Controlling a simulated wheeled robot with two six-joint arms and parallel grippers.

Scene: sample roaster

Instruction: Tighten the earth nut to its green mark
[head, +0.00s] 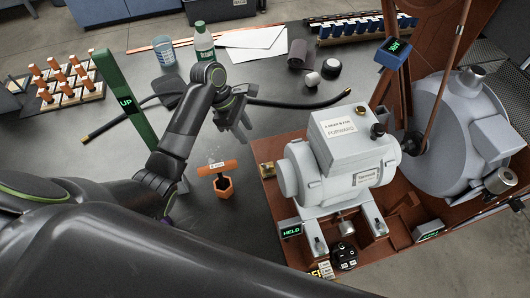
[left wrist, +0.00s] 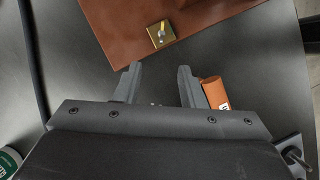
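The earth nut is a small metal nut on a stud in the brass block (left wrist: 160,34), seen in the left wrist view. That block also shows in the head view (head: 267,169), at the left edge of the red-brown base (head: 262,205). The nut's green mark cannot be made out. My left gripper (head: 241,134) is above the dark table, behind and left of the block. In the left wrist view its fingers (left wrist: 158,70) are apart and empty, short of the block.
A grey motor (head: 345,160) stands on the base, with a large grey drum (head: 462,130) behind it. A green "UP" post (head: 124,100) rises beside my left arm. A black hose (head: 300,103) lies across the table.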

